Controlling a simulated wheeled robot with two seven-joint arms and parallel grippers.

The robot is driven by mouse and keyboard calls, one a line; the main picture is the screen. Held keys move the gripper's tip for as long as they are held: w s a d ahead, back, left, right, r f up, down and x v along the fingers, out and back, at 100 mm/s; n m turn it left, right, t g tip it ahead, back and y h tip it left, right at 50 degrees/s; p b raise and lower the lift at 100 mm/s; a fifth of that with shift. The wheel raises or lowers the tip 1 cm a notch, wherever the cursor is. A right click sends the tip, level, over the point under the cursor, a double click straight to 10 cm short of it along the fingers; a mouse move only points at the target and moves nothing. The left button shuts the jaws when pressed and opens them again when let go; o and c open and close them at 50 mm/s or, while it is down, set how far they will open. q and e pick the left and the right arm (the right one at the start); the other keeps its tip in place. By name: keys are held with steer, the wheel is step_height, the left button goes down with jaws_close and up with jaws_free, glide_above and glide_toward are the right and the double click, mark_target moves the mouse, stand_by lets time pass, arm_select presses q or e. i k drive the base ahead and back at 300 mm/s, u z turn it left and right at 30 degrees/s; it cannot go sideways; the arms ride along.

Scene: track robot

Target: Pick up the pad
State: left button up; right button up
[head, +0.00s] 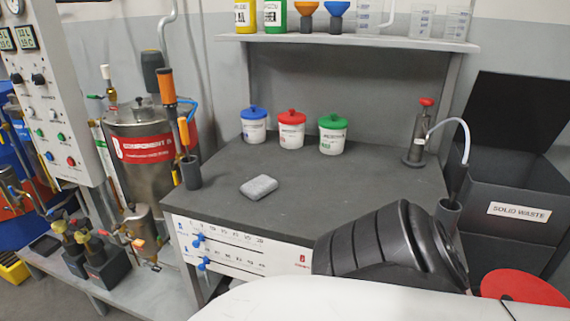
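The pad (259,187) is a small grey block that lies flat on the dark worktop (330,205), left of the middle and near the front edge. Nothing touches it, and its top and front sides show. Neither of my grippers can be made out in the head view. A black ribbed part and a white part, which look like my own body, cover the front right of the bench.
Blue-, red- and green-lidded tubs (291,130) stand at the back of the worktop. A dark holder with orange-handled tools (189,172) stands left of the pad. A pump bottle (417,135) stands at the right, near the solid waste bin (515,235). The middle is clear.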

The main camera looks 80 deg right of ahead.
mark_target(255, 189)
steer(key=z, duration=1.45)
